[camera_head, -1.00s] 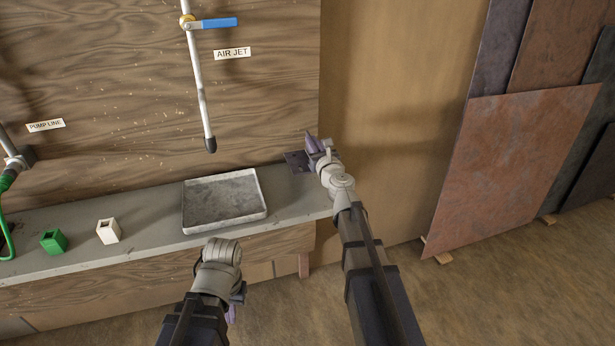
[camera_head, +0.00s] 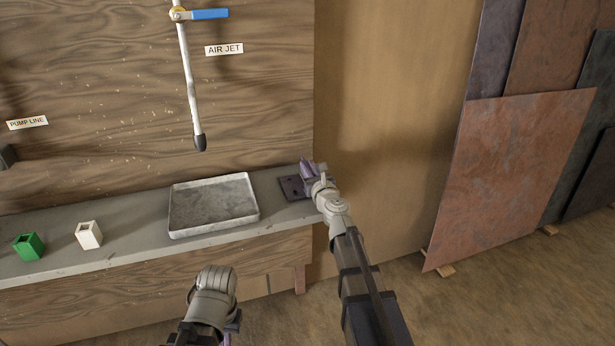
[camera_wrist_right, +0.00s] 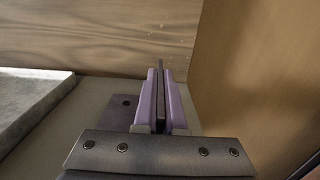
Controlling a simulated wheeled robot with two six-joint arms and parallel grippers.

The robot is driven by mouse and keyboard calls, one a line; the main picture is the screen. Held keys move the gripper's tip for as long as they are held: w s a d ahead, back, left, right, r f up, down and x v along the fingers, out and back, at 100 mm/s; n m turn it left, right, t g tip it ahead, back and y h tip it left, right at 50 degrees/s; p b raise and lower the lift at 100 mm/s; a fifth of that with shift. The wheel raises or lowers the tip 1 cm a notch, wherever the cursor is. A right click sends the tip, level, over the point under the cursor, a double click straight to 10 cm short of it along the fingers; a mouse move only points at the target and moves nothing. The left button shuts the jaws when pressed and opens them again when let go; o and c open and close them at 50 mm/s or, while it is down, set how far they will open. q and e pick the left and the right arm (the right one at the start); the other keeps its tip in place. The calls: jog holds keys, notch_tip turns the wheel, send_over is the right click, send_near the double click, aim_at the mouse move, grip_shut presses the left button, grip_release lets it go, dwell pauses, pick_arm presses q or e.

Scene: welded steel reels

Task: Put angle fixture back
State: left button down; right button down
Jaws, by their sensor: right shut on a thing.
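The angle fixture (camera_head: 291,187) is a dark purplish piece with a flat holed plate and an upright leg, at the right end of the grey bench top. My right gripper (camera_head: 308,171) is shut on its upright leg. In the right wrist view the purple fingers (camera_wrist_right: 161,100) pinch the thin dark leg, and the flat plate (camera_wrist_right: 119,112) with a hole shows to their left. The plate is level over the bench, at or very near its surface; I cannot tell if it touches. My left gripper (camera_head: 230,338) is low in the head view, mostly hidden behind its wrist.
A grey metal tray (camera_head: 212,230) lies left of the fixture on the bench (camera_head: 135,235). A white holder (camera_head: 89,235) and a green holder (camera_head: 29,246) stand further left. The air jet pipe (camera_head: 189,80) hangs above. Steel sheets (camera_head: 505,175) lean at right.

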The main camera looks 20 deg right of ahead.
jog(key=shift+f, duration=0.5)
pick_arm(q)
jog(key=shift+f, duration=0.4)
pick_arm(e)
jog(key=shift+r, duration=0.1)
pick_arm(q)
jog(key=shift+f, duration=0.1)
pick_arm(e)
jog(key=c, duration=1.5)
grip_release()
jog(key=o, duration=0.5)
jog(key=shift+r, duration=0.1)
